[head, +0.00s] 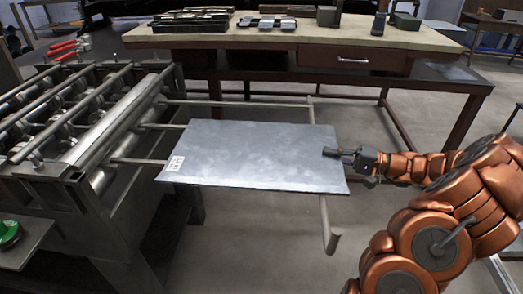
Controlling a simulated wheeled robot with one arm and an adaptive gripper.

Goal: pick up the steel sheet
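The steel sheet (255,155) is a flat grey plate with a small white label at its left corner. It lies on the support bars that stick out from the roller machine, in the middle of the head view. My gripper (334,153) reaches in from the right, with its dark fingers over the right part of the sheet near its right edge. The fingers look close together, but they are small here, and I cannot tell whether they are open, shut or touching the sheet.
The roller forming machine (105,130) stands at the left. A workbench (290,40) with trays and tools runs along the back. Red-handled tools (66,48) lie at the back left. A support bar end (331,240) juts out below the sheet. Open floor shows at the front.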

